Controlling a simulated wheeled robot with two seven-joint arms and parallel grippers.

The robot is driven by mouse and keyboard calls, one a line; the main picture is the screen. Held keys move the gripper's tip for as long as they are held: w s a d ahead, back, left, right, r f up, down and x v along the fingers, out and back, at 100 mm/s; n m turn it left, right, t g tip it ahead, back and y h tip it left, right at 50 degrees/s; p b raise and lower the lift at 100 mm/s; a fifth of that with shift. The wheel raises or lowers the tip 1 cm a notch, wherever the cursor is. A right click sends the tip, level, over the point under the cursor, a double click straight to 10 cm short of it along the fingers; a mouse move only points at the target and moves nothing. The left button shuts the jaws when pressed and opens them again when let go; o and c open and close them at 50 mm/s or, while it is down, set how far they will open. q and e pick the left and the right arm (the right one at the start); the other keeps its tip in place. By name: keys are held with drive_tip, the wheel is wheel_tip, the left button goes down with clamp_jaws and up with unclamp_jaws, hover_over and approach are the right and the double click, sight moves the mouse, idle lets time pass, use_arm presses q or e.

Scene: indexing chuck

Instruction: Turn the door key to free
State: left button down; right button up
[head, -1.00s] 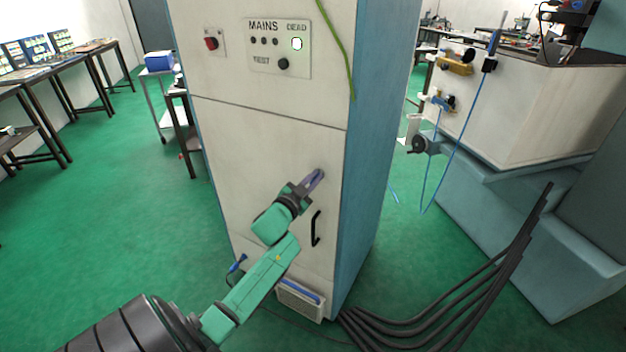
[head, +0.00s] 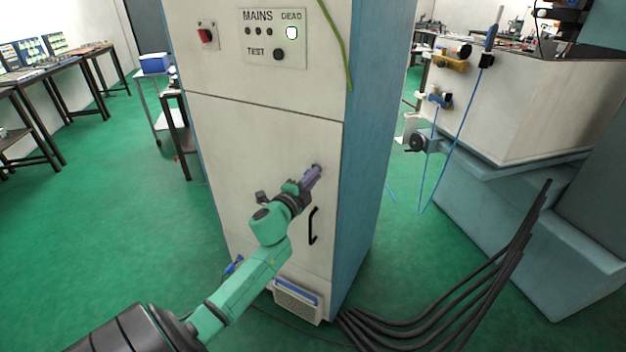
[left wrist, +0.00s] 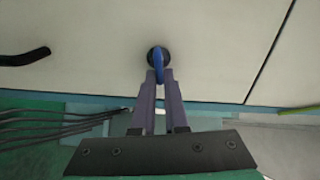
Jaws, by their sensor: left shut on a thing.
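The blue door key (left wrist: 158,66) stands in a dark round lock (left wrist: 152,54) on the pale cabinet door (head: 250,150). My left gripper (left wrist: 160,76) is shut on the key, with its purple fingers on either side of the key's bow. In the head view my left gripper (head: 315,172) reaches up to the door face at the lock, and its fingers hide most of the key. In the left wrist view the blue bow looks nearly edge-on and in line with the fingers. The door looks closed. My right gripper is in neither view.
A black door handle (head: 313,226) is just below the lock. The MAINS panel (head: 274,37) above has a lit DEAD lamp (head: 292,33). Thick black cables (head: 440,310) lie to the right of the cabinet.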

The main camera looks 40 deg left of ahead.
use_arm(q)
drive_tip(key=shift+f+m+b, duration=0.2)
drive_tip(key=shift+m+b, duration=0.1)
drive_tip(key=shift+m, duration=0.6)
drive_tip(key=c, duration=0.9)
unclamp_jaws()
drive_tip(key=shift+c, duration=0.2)
drive_tip(key=shift+s, duration=0.1)
drive_tip(key=s+d+b, duration=0.1)
drive_tip(key=s+d, duration=0.1)
drive_tip(key=s, duration=1.2)
drive_tip(key=shift+d+b, duration=0.25)
drive_tip(key=shift+b, duration=0.05)
